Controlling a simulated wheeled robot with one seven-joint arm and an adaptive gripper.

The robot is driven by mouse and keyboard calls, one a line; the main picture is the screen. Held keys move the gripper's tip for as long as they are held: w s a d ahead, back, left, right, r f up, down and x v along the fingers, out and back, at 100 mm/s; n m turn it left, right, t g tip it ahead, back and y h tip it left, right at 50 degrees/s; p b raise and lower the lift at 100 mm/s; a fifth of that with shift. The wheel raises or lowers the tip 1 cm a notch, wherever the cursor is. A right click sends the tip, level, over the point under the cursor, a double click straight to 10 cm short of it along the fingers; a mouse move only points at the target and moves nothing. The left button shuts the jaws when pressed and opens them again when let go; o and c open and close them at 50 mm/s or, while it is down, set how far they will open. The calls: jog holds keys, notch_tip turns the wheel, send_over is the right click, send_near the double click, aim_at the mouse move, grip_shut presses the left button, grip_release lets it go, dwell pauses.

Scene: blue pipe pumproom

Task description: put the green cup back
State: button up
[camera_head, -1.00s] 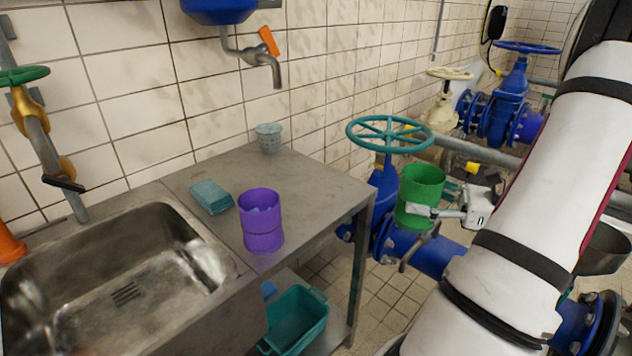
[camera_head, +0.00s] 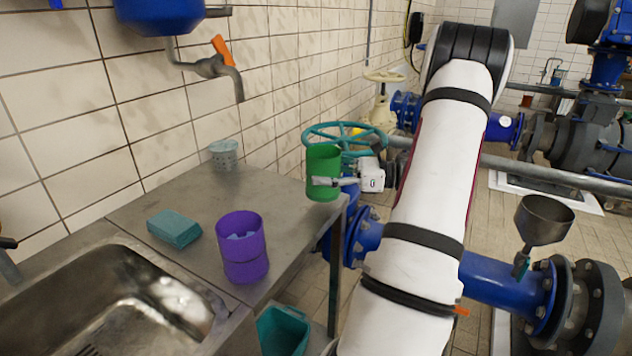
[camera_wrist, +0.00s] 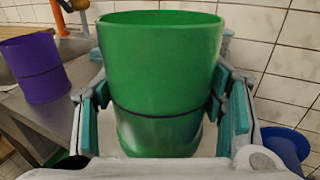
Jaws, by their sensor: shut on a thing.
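The green cup (camera_head: 323,172) is upright in my gripper (camera_head: 338,182), near the right edge of the metal table. In the head view it overlaps the table's right corner, and I cannot tell whether its base touches anything. In the wrist view the green cup (camera_wrist: 160,80) fills the middle, with the pads of my gripper (camera_wrist: 160,112) on both its sides. A purple cup (camera_head: 242,246) stands upright on the table, left of and nearer than the green cup. It also shows at the left of the wrist view (camera_wrist: 36,68).
The metal table (camera_head: 215,196) also holds a teal sponge block (camera_head: 174,229) and a pale perforated cup (camera_head: 224,153) by the wall. A sink (camera_head: 110,295) lies at left. A teal handwheel (camera_head: 350,137) stands behind the green cup. The table middle is clear.

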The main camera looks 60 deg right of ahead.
jog(key=w, duration=0.1)
jog(key=w+d, duration=0.2)
jog(key=shift+w+f, duration=0.25)
jog(key=shift+s+f+b, duration=0.1)
jog(key=shift+f+b, duration=0.55)
jog(key=shift+f, duration=1.05)
jog(key=shift+f, duration=0.15)
jog(key=o, duration=1.6)
jog(key=shift+c, duration=0.2)
jog(key=shift+s+d, duration=0.2)
jog(key=shift+s, duration=0.05)
jog(key=p+v, duration=0.1)
jog(key=v, duration=1)
jog(key=shift+s, duration=0.25)
